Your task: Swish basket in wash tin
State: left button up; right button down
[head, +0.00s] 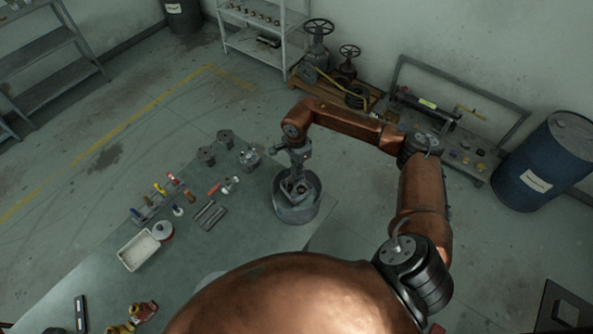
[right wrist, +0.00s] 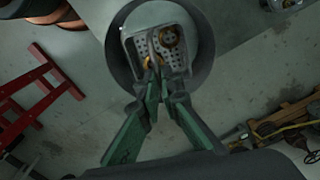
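The wash tin (head: 297,214) is a round grey metal tin near the right edge of the workbench; it also shows in the right wrist view (right wrist: 204,62). A small perforated metal basket (right wrist: 133,58) with brass-coloured parts inside sits within the tin's rim; in the head view the basket (head: 296,190) is partly covered by my gripper. My right gripper (head: 298,172) points down over the tin. In the right wrist view its green fingers (right wrist: 158,72) close together on the basket's upright handle. Basket depth in the tin cannot be told. My left gripper is out of view.
A white tray (head: 139,252), a tool rack (head: 160,201), grey bars (head: 209,214) and small metal parts lie left of the tin on the bench (head: 240,228). A blue drum (head: 546,164), valves on a pallet and shelving stand beyond on the floor.

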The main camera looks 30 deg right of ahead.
aim_at(297, 189)
jog(key=shift+f+b, duration=4)
jog(key=shift+f, duration=1)
jog(key=shift+f+b, duration=0.5)
jog(key=shift+b, duration=0.1)
jog(key=shift+r, duration=0.65)
jog(key=shift+f, duration=0.15)
